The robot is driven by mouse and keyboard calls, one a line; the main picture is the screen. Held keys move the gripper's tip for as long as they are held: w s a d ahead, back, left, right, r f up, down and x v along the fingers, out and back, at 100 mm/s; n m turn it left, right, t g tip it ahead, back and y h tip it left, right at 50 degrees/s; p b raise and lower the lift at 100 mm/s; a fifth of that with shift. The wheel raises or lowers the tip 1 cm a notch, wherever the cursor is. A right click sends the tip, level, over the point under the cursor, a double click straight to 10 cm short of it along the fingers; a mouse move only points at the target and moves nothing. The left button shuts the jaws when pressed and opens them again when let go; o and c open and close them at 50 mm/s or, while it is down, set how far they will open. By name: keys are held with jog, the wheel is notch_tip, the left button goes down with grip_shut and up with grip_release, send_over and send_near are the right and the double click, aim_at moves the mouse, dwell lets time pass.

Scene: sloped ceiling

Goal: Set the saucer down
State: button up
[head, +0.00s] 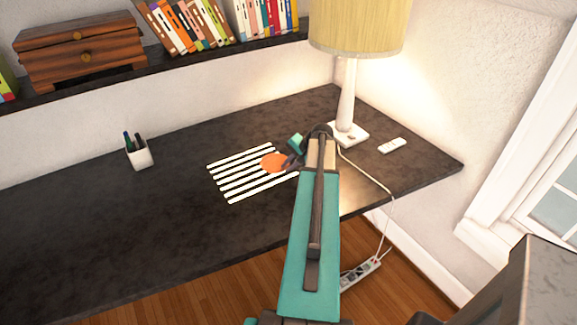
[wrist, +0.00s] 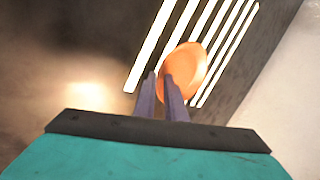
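The orange saucer (head: 272,163) is over the right part of the striped mat (head: 213,166) in the head view. In the wrist view the saucer (wrist: 190,66) looks tilted, with its near rim at my fingertips. My gripper (wrist: 160,78) has its two fingers close together at that rim and appears shut on it. In the head view my gripper (head: 288,161) is at the saucer's right side, partly hidden by my arm. I cannot tell whether the saucer touches the mat.
A lamp (head: 345,110) stands right behind my gripper, with a white remote-like object (head: 392,145) beside it. A pen cup (head: 138,153) stands at the left. The dark desk (head: 85,215) is clear at the left and front. A cord runs off the right edge.

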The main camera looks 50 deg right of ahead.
jog(key=shift+r, duration=0.1)
jog(key=b+v, duration=0.2)
jog(key=v, duration=1)
jog(key=shift+r, duration=0.1)
dwell(0.8)
